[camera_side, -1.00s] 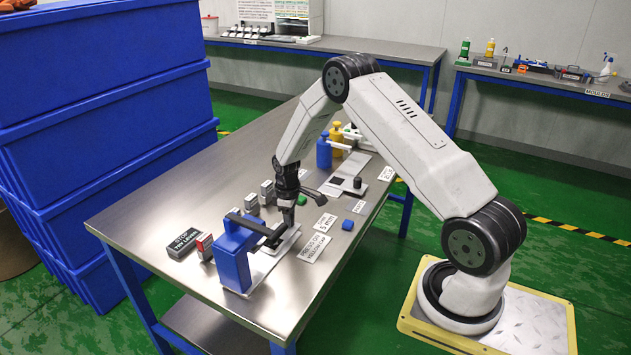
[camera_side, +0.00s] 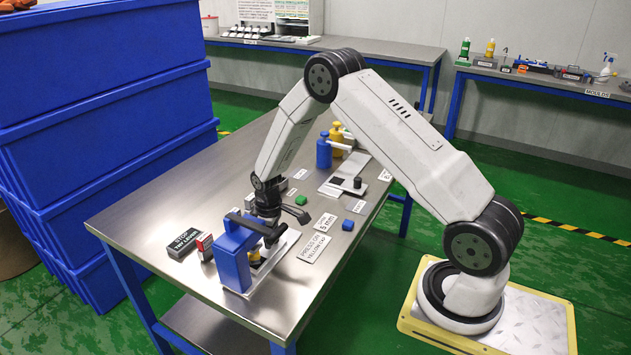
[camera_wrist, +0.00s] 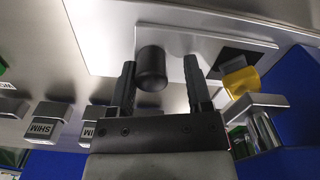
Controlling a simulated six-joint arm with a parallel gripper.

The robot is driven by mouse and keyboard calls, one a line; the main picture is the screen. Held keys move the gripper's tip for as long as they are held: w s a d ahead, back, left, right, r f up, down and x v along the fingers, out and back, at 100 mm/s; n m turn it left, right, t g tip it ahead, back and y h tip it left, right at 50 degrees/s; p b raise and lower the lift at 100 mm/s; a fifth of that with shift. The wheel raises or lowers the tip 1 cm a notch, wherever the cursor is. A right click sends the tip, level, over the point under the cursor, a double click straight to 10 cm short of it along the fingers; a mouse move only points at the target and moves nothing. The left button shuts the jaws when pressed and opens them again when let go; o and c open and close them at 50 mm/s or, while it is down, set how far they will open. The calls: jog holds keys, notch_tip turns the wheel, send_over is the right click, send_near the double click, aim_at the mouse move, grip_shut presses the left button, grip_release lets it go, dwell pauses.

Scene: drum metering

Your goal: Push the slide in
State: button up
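The blue metering stand (camera_side: 236,262) with a black bar on top is at the table's front left. A pale plate with a dark square, which looks like the slide, lies at its foot (camera_side: 283,247). In the wrist view this plate (camera_wrist: 205,40) carries a black knob (camera_wrist: 152,68). A yellow part (camera_wrist: 240,80) is beside the dark square; it also shows under the bar in the side view (camera_side: 255,258). My gripper (camera_side: 268,235) is low beside the stand. In the wrist view its fingers (camera_wrist: 160,75) are apart, with the knob between them and a gap on the right. Contact is unclear.
Grey SHIM blocks (camera_wrist: 42,122) are left of my gripper in the wrist view. Bottles (camera_side: 324,152) stand farther back.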

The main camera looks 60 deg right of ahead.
jog(key=shift+o, duration=0.3)
jog(key=shift+d, duration=0.1)
jog(key=shift+r, duration=3.9)
jog(key=shift+r, duration=0.1)
